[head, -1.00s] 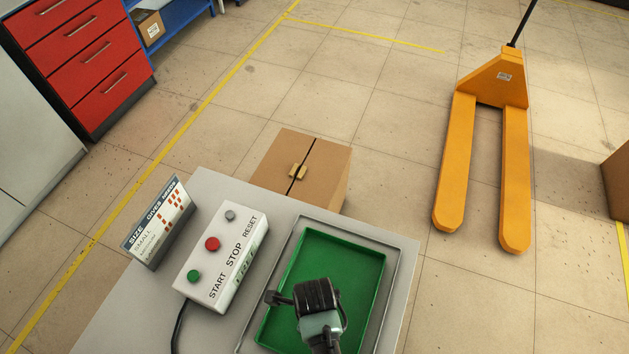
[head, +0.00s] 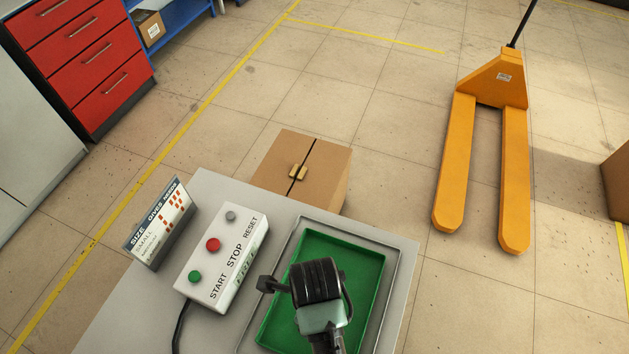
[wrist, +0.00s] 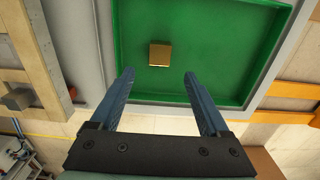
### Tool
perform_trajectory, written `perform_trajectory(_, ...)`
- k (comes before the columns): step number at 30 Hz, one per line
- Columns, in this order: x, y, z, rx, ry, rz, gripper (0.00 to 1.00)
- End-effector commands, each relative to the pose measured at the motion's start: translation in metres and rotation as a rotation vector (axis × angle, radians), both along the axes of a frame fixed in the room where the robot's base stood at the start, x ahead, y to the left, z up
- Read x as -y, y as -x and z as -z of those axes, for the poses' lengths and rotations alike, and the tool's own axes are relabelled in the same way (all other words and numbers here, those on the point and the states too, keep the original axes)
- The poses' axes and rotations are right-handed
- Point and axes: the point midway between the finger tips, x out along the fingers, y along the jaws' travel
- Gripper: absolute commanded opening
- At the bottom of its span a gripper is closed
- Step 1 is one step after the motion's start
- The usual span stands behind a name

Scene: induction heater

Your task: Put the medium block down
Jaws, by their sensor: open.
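A small gold-coloured block (wrist: 160,54) lies on the floor of the green tray (wrist: 220,97) in the wrist view. My gripper (wrist: 158,75) is open, with the block beyond and between its two blue fingertips and not touching them. In the head view the green tray (head: 370,262) sits on the grey table, and my gripper (head: 272,285) is over it, seen from behind. My own wrist hides the block in the head view.
A control box (head: 222,258) with START, STOP and RESET buttons and a size chart sign (head: 160,222) stand left of the tray. A cardboard box (head: 302,170) is behind the table. A yellow pallet jack (head: 490,100) stands on the floor at right.

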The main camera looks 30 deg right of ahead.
Motion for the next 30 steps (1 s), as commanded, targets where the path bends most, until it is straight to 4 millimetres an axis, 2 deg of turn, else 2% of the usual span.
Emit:
perform_trajectory(3,0.0,-0.001,-0.016,0.002,0.001,0.0,0.8)
perform_trajectory(6,0.0,-0.001,-0.023,0.001,0.001,0.0,0.8)
perform_trajectory(15,0.0,-0.003,-0.027,0.01,0.003,-0.01,0.8)
perform_trajectory(17,0.002,-0.014,-0.033,0.044,0.015,-0.046,0.8)
perform_trajectory(20,0.005,-0.055,-0.06,0.184,0.071,-0.195,0.8)
perform_trajectory(23,0.008,-0.119,-0.117,0.407,0.205,-0.444,0.8)
perform_trajectory(24,0.006,-0.145,-0.148,0.505,0.283,-0.558,0.8)
perform_trajectory(26,0.002,-0.179,-0.199,0.644,0.425,-0.723,0.8)
perform_trajectory(27,-0.002,-0.198,-0.236,0.727,0.531,-0.827,0.8)
perform_trajectory(29,-0.009,-0.22,-0.294,0.84,0.71,-0.964,0.8)
perform_trajectory(30,-0.016,-0.23,-0.333,0.906,0.84,-1.044,0.8)
